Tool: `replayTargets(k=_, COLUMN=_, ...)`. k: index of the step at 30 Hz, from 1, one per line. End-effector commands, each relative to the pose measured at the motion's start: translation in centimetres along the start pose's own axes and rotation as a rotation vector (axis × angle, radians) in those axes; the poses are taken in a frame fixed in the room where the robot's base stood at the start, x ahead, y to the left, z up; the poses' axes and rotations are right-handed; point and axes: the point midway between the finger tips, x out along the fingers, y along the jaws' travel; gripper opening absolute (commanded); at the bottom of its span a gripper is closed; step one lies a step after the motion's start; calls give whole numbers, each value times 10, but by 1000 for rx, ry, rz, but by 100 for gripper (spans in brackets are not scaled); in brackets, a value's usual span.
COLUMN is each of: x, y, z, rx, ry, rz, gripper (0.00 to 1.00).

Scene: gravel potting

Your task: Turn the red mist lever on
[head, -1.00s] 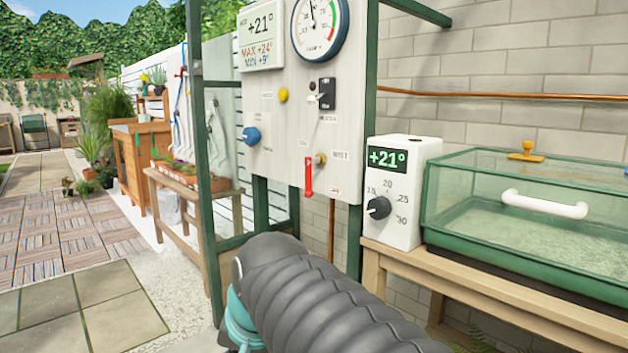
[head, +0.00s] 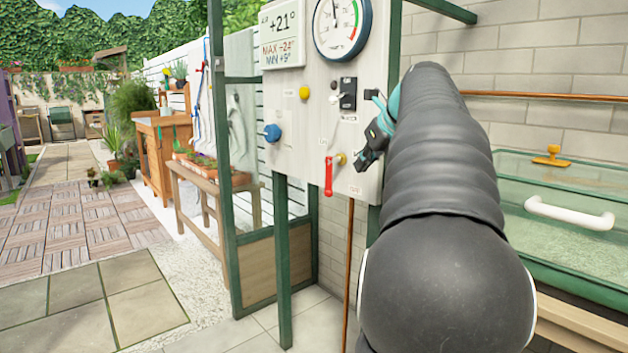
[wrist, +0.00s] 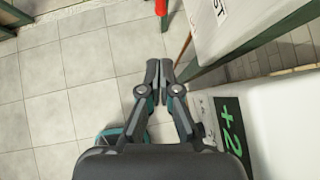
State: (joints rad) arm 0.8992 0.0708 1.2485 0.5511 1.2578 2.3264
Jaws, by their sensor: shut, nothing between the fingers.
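The red mist lever (head: 328,176) hangs straight down from a brass valve on the lower part of the pale control board (head: 318,100). My gripper (head: 362,165) is at the board's right part, to the right of the lever and apart from it in the picture. In the wrist view my gripper (wrist: 160,68) has its fingertips together with nothing between them.
A blue knob (head: 272,132), a yellow button (head: 304,92) and a black switch (head: 348,93) are on the board. A white thermostat box (wrist: 265,130) stands close on the right in the wrist view. A glass-lidded green case (head: 570,220) is at right.

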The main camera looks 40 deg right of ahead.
Motion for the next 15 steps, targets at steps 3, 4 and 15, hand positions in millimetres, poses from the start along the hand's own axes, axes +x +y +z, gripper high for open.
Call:
replayTargets(k=3, x=-1, y=-3, z=1, rx=19, ry=-3, rz=-1, gripper=0)
replayTargets(k=4, x=-1, y=-3, z=1, rx=19, ry=-3, rz=-1, gripper=0)
replayTargets(k=15, x=9, y=-2, z=0, rx=16, ry=-1, rz=0, gripper=0)
